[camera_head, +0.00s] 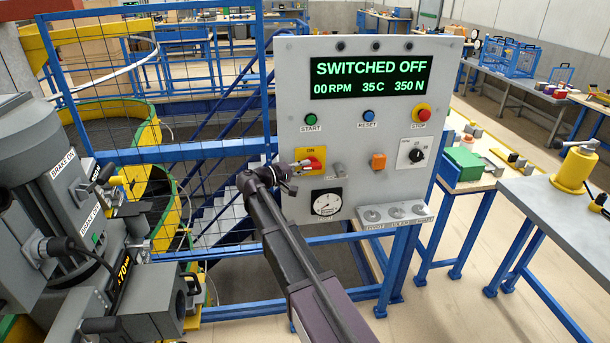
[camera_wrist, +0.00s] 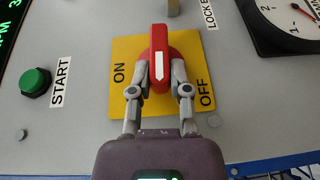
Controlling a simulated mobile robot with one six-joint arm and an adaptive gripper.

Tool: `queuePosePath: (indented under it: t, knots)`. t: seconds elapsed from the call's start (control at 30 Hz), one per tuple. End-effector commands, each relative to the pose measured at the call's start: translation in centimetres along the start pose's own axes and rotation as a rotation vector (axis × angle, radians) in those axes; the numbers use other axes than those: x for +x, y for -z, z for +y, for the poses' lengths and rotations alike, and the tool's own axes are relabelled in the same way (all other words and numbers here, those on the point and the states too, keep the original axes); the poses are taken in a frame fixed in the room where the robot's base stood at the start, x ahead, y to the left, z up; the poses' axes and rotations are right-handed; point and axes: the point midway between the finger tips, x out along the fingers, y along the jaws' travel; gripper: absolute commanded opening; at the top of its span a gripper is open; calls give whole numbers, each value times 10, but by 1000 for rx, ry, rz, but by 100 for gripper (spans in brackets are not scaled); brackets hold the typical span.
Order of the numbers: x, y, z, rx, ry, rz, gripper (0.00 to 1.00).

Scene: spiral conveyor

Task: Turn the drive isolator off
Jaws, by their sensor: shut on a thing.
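The drive isolator is a red handle (camera_wrist: 159,42) with a white arrow on a yellow plate (camera_wrist: 118,102) marked ON and OFF. In the wrist view the handle stands upright between the two labels, ON to its left and OFF to its right. My gripper (camera_wrist: 161,76) has a finger on each side of the handle and is shut on it. In the head view my gripper (camera_head: 298,168) reaches the isolator (camera_head: 317,161) from the left and partly hides it. The panel display (camera_head: 368,77) reads SWITCHED OFF, 00 RPM, 35 C, 350 N.
The panel (camera_head: 295,90) also carries a green START button (camera_head: 311,118), a blue RESET button (camera_head: 369,115), a red STOP button (camera_head: 421,114), an orange switch (camera_head: 378,161) and a dial gauge (camera_head: 327,203). A motor unit (camera_head: 35,150) stands at the left.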

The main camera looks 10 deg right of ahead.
Motion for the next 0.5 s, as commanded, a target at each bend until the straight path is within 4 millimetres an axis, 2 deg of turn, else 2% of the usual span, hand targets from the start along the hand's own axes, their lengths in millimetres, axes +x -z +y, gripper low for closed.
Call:
queuePosePath:
  t: [0.03, 0.5]
  knots:
    - [0, -2, -6, -5, -10, -4, 0]
    - [0, -2, -3, -30, -67, -4, 0]
